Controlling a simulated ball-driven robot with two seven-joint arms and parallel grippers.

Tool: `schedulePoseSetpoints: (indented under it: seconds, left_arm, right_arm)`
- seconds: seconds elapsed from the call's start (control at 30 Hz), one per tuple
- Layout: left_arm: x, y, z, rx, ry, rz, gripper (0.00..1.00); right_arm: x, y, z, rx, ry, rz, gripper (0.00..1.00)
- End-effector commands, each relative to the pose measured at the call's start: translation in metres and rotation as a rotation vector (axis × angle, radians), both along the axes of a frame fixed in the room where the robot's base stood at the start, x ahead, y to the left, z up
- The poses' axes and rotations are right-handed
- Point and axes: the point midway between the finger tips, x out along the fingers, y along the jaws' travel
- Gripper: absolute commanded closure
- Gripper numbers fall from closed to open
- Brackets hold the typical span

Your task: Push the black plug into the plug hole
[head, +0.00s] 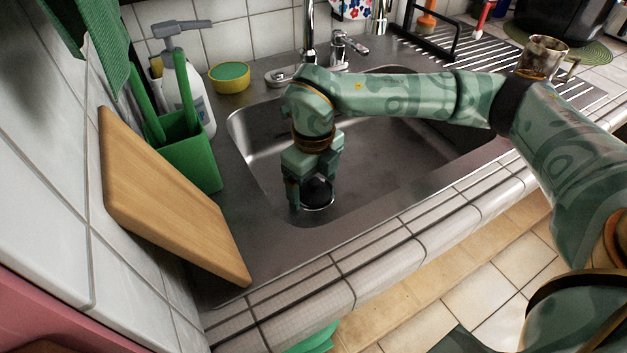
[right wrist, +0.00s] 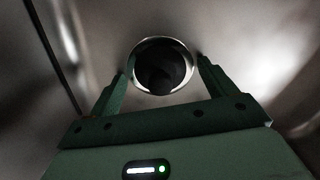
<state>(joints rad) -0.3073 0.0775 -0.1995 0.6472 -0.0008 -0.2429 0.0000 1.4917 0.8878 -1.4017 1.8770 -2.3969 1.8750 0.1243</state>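The black plug (head: 317,187) is a dark rounded shape low in the steel sink, at the plug hole. The plug hole's bright metal rim (head: 318,208) shows just below it. My right gripper (head: 312,200) points down into the sink, with its fingers on either side of the plug. In the right wrist view, the fingers (right wrist: 165,62) are spread apart beside the round rim (right wrist: 181,90), with the dark plug (right wrist: 160,73) inside that ring. I see no clear contact between fingers and plug. How deep the plug sits is hard to tell. My left gripper is out of view.
The sink wall (head: 262,160) is close left of my right gripper. The tap (head: 309,35) stands behind. The basin's right part is clear.

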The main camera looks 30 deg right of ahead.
Motion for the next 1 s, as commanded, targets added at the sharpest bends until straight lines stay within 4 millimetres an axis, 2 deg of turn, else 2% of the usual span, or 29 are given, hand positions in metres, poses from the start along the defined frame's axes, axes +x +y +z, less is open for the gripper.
schedulePoseSetpoints:
  seconds: [0.17,0.27,0.37,0.7,0.83,1.0]
  left_arm:
    - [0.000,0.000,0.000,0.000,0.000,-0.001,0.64]
    - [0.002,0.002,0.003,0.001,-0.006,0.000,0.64]
    - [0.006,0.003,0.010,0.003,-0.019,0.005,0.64]
    - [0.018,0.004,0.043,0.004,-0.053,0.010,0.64]
    - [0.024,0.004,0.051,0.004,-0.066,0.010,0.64]
    - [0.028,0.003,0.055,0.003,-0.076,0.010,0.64]
  right_arm:
    - [0.000,0.000,-0.001,0.000,0.001,0.001,0.16]
    - [0.000,0.000,0.007,0.000,-0.002,0.001,0.16]
    - [0.000,0.000,0.027,0.000,-0.006,0.000,0.16]
    - [0.000,0.000,0.120,0.000,-0.009,0.000,0.16]
    - [0.000,0.000,0.145,-0.001,-0.005,0.000,0.16]
    - [0.000,0.000,0.161,0.000,-0.002,0.000,0.16]
